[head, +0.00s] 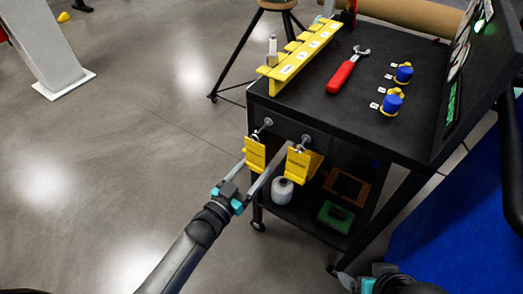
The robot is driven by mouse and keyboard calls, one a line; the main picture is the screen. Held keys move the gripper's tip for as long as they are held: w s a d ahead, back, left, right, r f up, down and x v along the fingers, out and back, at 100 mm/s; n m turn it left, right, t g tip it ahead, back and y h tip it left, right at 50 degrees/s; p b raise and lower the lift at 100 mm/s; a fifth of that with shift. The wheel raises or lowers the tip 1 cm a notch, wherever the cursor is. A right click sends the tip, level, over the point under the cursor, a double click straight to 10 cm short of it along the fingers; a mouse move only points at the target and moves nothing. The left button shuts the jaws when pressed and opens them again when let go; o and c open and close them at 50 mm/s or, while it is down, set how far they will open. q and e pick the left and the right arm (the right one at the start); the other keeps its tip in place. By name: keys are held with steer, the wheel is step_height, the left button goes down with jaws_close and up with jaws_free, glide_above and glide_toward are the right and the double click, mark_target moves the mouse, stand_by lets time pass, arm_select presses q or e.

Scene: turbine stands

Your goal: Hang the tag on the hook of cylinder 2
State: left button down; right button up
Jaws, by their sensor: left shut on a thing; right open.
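Two yellow tags show at the front of the black cart: a left tag (255,154) and a right tag (300,164). Each is just below a silver round-ended hook or knob, the left one (267,122) and the right one (306,139). My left gripper (263,156) reaches up from below, its two pale fingers either side of the left tag, which it holds. Whether that tag touches its hook I cannot tell. My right gripper (375,282) is at the bottom edge, open, mostly cut off. No cylinder number is readable.
On the cart top (345,110) are a yellow rack (305,55), a red-handled wrench (345,73) and two blue-and-yellow valves (391,103).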

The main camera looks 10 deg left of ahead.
arm_select(q)
steer(key=shift+s+a, duration=0.1)
steer(key=shift+s, duration=0.1)
stand_by(0.5)
steer(key=shift+p+v, duration=0.85)
steer(key=shift+v, duration=1.05)
